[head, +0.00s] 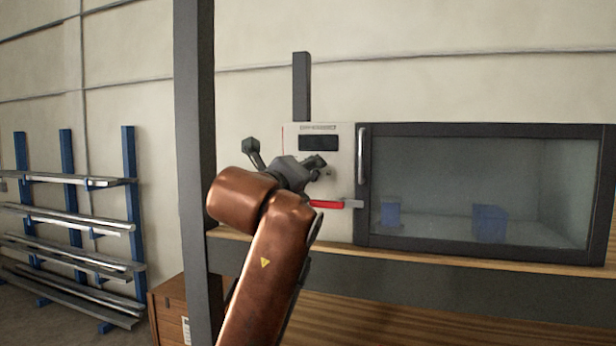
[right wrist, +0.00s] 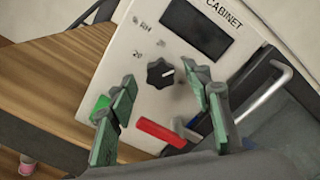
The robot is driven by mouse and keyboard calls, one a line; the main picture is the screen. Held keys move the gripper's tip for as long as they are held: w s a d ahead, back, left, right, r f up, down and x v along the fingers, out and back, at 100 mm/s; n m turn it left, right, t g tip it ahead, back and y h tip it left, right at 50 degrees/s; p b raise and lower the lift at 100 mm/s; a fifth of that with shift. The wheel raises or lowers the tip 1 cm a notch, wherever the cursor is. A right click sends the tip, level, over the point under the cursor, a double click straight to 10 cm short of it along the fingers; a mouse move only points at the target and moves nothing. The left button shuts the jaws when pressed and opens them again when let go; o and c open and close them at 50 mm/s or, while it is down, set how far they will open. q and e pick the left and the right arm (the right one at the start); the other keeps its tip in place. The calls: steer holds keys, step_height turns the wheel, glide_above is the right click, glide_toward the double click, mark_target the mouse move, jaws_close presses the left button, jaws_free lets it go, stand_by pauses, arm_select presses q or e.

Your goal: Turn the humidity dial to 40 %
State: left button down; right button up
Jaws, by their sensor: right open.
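The humidity dial (right wrist: 160,74) is a small black knob on the white cabinet panel (right wrist: 130,40) in the right wrist view. Its white pointer mark points to the right in that picture, away from the printed "20" on its left. A "% RH" label stands above left. My right gripper (right wrist: 160,76) is open, its green-padded fingers on either side of the dial with gaps visible. In the head view my right gripper (head: 318,168) is in front of the cabinet panel (head: 345,150) and hides the dial. My left gripper is not in view.
A dark display (head: 318,143) sits above the dial. A red bar (right wrist: 162,133) and a green button (right wrist: 102,108) are below it. The glazed door (head: 365,225) with a vertical handle (head: 362,155) is to the right; blue blocks (head: 490,222) show inside. A dark post (head: 195,120) stands left.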

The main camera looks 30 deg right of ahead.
steer(key=v, duration=1.1)
steer(key=shift+s+a, duration=0.2)
steer(key=shift+s, duration=0.05)
